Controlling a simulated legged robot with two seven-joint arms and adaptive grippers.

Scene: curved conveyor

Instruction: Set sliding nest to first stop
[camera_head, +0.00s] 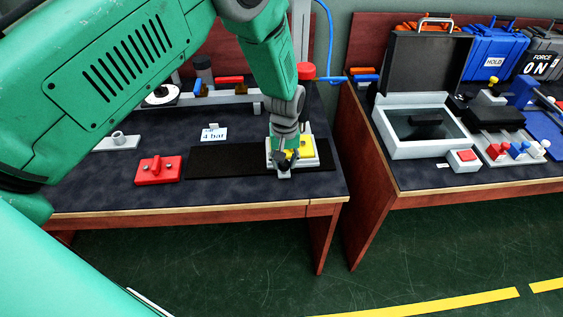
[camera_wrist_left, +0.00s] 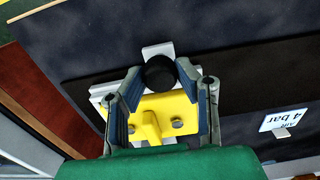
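The sliding nest is a pale block with a yellow top (camera_head: 304,152) at the right end of a dark track (camera_head: 222,163) on the left bench. In the left wrist view its yellow part (camera_wrist_left: 165,105) and a round black knob (camera_wrist_left: 160,72) show. My left gripper (camera_head: 285,168) points down at the nest; in the wrist view its two fingers (camera_wrist_left: 161,75) stand on either side of the knob, their tips very close to it. Whether they press on it I cannot tell. My left arm covers part of the bench. My right gripper is not in view.
A red block (camera_head: 158,170) lies left of the track. A "4 bar" sign (camera_head: 213,135) stands behind the track. A red-topped post (camera_head: 306,71) rises behind the nest. A second bench on the right holds an open case (camera_head: 424,133) and several fixtures. A gap separates the benches.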

